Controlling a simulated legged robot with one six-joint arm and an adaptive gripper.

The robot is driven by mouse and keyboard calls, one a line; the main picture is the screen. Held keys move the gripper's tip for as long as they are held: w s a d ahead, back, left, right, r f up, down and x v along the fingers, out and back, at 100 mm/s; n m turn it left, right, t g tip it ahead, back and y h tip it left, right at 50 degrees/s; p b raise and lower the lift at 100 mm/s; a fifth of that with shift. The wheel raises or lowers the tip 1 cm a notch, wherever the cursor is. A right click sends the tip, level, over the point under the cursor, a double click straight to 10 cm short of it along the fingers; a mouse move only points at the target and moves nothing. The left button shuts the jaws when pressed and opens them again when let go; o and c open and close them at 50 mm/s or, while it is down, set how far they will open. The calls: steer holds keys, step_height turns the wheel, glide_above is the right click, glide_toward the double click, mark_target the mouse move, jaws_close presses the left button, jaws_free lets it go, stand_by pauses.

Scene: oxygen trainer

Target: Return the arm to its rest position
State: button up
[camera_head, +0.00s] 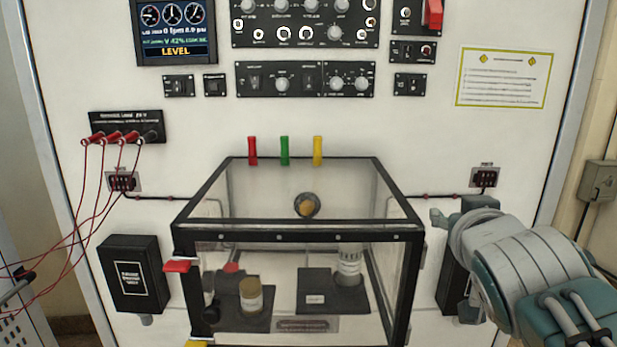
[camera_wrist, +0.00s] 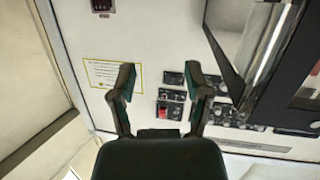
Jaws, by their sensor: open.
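My arm (camera_head: 530,265) reaches in from the lower right in the head view, in front of the white panel and to the right of the clear black-framed box. Its rounded grey and teal links hide part of the panel there. My gripper (camera_wrist: 160,73) shows in the wrist view with its two dark fingers spread apart. Nothing is between the fingers but the panel behind them. In the head view I cannot make out the fingers clearly.
The clear box (camera_head: 301,238) stands out from the white panel (camera_head: 420,130); a jar (camera_head: 251,296) and a bottle (camera_head: 349,268) are inside. Red cables (camera_head: 82,200) hang at the left. A yellow-edged placard (camera_head: 504,77) is above my arm. A grey wall box (camera_head: 598,187) is at far right.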

steer(key=s+a+f+g+y, duration=0.1)
steer(key=s+f+g, duration=0.2)
steer(key=f, duration=0.4)
steer(key=s+a+f+g+y, duration=0.1)
steer(key=s+a+f+g, duration=0.1)
steer(key=s+f, duration=0.4)
steer(key=s+a+f+n+g+y, duration=0.1)
steer(key=s+f+g, duration=0.3)
steer(key=f, duration=0.5)
steer(key=shift+s+a+f+g, duration=0.3)
steer(key=shift+s+f, duration=0.1)
steer(key=shift+s, duration=0.1)
stand_by(3.4)
